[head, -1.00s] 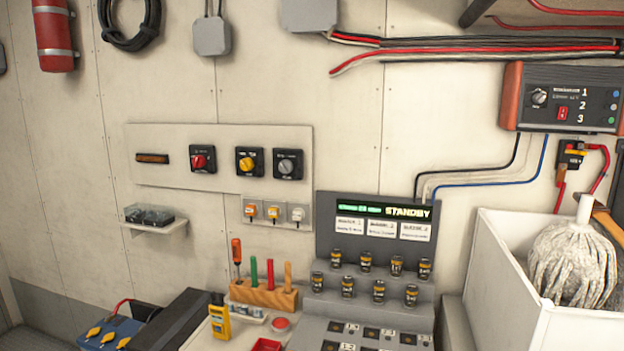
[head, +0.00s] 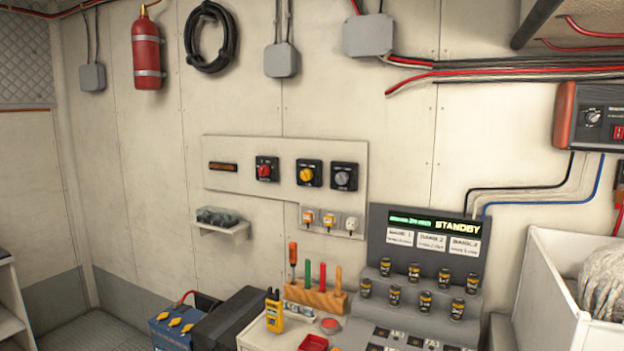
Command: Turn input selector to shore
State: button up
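In the head view a pale panel (head: 225,181) on the wall carries three rotary switches on black square plates. They have a red knob (head: 265,170), a yellow knob (head: 307,174) and a grey knob (head: 342,178). A small dark display (head: 223,167) sits left of them. The labels on the plates are too small to read, so I cannot tell which one is the input selector or where each points. My gripper is not in view.
Below the panel is a bench with a standby console (head: 425,213), a wooden tool block (head: 312,296) and a yellow handheld meter (head: 274,313). A small shelf (head: 222,230) juts from the wall. A white bin (head: 548,290) stands right. A blue battery (head: 172,328) is lower left.

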aim_at(341, 178)
jog(key=u, duration=0.05)
jog(key=i, duration=0.4)
jog(key=u, duration=0.8)
jog(key=i, duration=1.1)
jog(key=u, duration=0.9)
